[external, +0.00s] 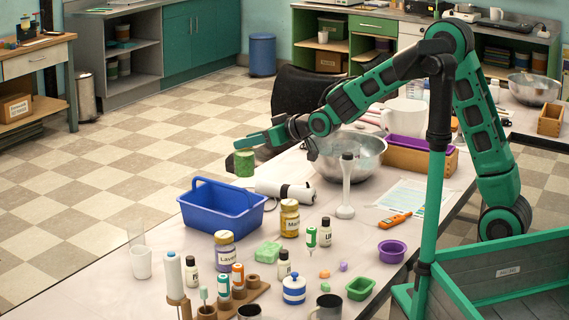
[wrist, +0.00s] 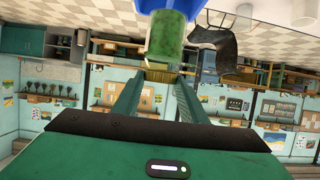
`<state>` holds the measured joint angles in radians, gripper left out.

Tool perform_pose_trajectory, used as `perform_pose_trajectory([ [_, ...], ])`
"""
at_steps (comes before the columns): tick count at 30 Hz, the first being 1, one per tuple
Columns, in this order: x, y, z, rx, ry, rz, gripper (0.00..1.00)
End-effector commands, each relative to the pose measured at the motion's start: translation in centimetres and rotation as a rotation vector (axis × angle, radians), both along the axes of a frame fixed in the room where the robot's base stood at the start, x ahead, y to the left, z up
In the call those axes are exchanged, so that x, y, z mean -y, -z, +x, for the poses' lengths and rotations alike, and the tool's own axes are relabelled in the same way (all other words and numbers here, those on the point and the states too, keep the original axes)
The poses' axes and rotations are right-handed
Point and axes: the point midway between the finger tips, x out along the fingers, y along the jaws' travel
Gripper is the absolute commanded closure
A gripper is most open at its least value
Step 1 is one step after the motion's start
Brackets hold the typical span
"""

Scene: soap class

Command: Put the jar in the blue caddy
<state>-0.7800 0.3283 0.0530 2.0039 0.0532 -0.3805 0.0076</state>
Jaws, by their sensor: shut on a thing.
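A green jar (external: 244,163) hangs at the tip of my gripper (external: 248,142), in the air behind and above the right part of the blue caddy in the external view. In the wrist view the green jar (wrist: 168,48) sits between the fingertips of my gripper (wrist: 164,74), which is shut on it. The blue caddy (external: 212,218) stands on the table with its handle raised at the back left; its inside looks empty where visible. A little blue (wrist: 198,8) shows beyond the jar in the wrist view, probably the caddy.
A white cylindrical appliance (external: 284,191) lies right of the caddy, near a steel bowl (external: 346,165). A Marigold jar (external: 290,218), a Lavender jar (external: 224,250) and a clear cup (external: 141,262) stand in front. A dark chair (external: 298,92) is behind the table.

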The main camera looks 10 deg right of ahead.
Motion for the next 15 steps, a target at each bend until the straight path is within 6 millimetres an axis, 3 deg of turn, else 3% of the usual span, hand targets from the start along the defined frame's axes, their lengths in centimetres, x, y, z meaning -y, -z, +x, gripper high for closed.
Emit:
perform_pose_trajectory([
  [10, 0.0, 3.7, 0.0, -0.002, -0.001, -0.003, 1.00],
  [15, 0.0, 4.0, 0.1, 0.002, -0.001, 0.001, 1.00],
])
